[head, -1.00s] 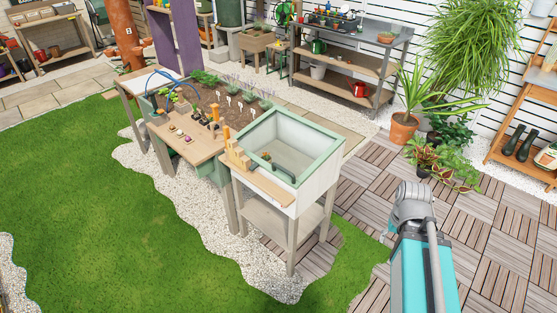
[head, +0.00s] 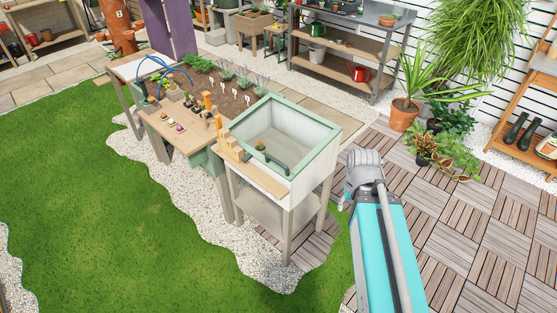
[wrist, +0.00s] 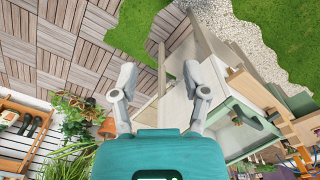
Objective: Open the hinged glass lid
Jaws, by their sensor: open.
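The glass lid (head: 313,120) has a pale green frame and lies shut on a white box (head: 305,182), which stands on wooden legs. A dark handle (head: 275,162) sits on the lid's front edge. In the wrist view the lid's green frame (wrist: 238,146) shows at the right, and the handle (wrist: 249,118) is near it. My gripper (wrist: 160,75) is open and empty, with its two fingers spread. It is to the left of the lid in that view, apart from the handle.
A wooden potting bench (head: 172,132) with small items stands left of the box, in front of a planted bed (head: 235,95). Stepped wooden blocks (head: 228,145) stand at the box's left front. Potted plants (head: 402,117) stand behind right. Decking (head: 460,225) at the right is clear.

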